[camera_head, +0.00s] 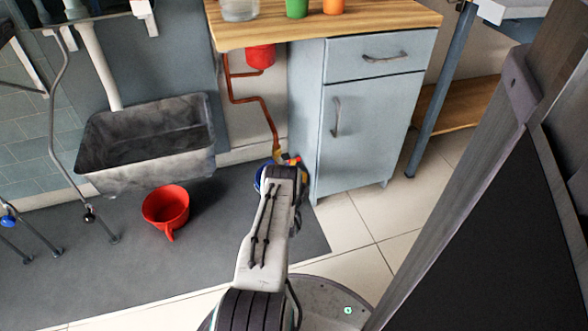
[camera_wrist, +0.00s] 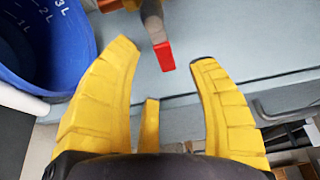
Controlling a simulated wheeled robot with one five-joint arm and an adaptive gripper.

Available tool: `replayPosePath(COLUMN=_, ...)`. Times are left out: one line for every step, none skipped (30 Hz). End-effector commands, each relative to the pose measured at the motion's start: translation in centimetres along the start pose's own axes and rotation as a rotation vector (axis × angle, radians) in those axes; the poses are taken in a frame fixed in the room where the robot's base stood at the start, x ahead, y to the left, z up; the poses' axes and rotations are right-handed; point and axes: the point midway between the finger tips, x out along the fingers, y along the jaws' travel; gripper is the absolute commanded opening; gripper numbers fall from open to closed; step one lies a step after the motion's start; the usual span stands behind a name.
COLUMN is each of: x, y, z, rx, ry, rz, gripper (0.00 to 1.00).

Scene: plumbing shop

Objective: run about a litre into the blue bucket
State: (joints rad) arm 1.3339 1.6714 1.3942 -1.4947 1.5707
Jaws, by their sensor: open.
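The blue bucket (camera_wrist: 38,50) is at the left of the wrist view, with white litre marks from 1 L to 3 L on its inner wall. I cannot make out any water in it. In the head view, only a sliver of the bucket (camera_head: 258,181) shows beside my gripper (camera_head: 284,164). In the wrist view, my gripper (camera_wrist: 163,53) has its yellow fingers spread. A grey lever with a red tip (camera_wrist: 165,56) lies between the fingertips, with gaps on both sides. An orange pipe (camera_head: 266,118) runs down to a brass-coloured fitting (camera_head: 278,153) by my gripper.
A blue-grey cabinet (camera_head: 362,136) with a wooden top stands right of the pipe. Cups stand on the counter. Pale floor tiles are clear at right.

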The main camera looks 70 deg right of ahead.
Motion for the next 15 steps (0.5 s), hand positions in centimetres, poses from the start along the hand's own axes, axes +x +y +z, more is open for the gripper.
replayPosePath(x=0.4, y=0.4, z=0.0, rx=0.0, ry=0.0, rz=-0.002, gripper=0.54)
replayPosePath(x=0.6, y=0.4, z=0.0, rx=0.0, ry=0.0, rz=-0.003, gripper=0.54)
replayPosePath(x=0.9, y=0.3, z=0.0, rx=0.0, ry=0.0, rz=-0.002, gripper=0.54)
replayPosePath(x=1.0, y=0.3, z=0.0, rx=0.0, ry=0.0, rz=-0.001, gripper=0.54)
replayPosePath(x=1.2, y=0.3, z=0.0, rx=0.0, ry=0.0, rz=-0.001, gripper=0.54)
replayPosePath(x=1.4, y=0.3, z=0.0, rx=0.0, ry=0.0, rz=-0.002, gripper=0.54)
replayPosePath(x=1.7, y=0.2, z=0.0, rx=0.0, ry=0.0, rz=-0.003, gripper=0.54)
replayPosePath(x=2.1, y=0.2, z=0.0, rx=0.0, ry=0.0, rz=-0.003, gripper=0.54)
replayPosePath(x=2.4, y=0.1, z=0.0, rx=0.0, ry=0.0, rz=-0.004, gripper=0.54)
replayPosePath(x=2.7, y=0.1, z=0.0, rx=0.0, ry=0.0, rz=-0.003, gripper=0.54)
replayPosePath(x=2.9, y=0.1, z=0.0, rx=0.0, ry=0.0, rz=-0.002, gripper=0.54)
replayPosePath(x=3.1, y=0.1, z=0.0, rx=0.0, ry=0.0, rz=-0.003, gripper=0.54)
replayPosePath(x=3.2, y=0.1, z=0.0, rx=0.0, ry=0.0, rz=-0.002, gripper=0.54)
replayPosePath(x=3.4, y=0.1, z=0.0, rx=0.0, ry=0.0, rz=-0.002, gripper=0.54)
replayPosePath(x=3.5, y=0.1, z=0.0, rx=0.0, ry=0.0, rz=0.0, gripper=0.54)
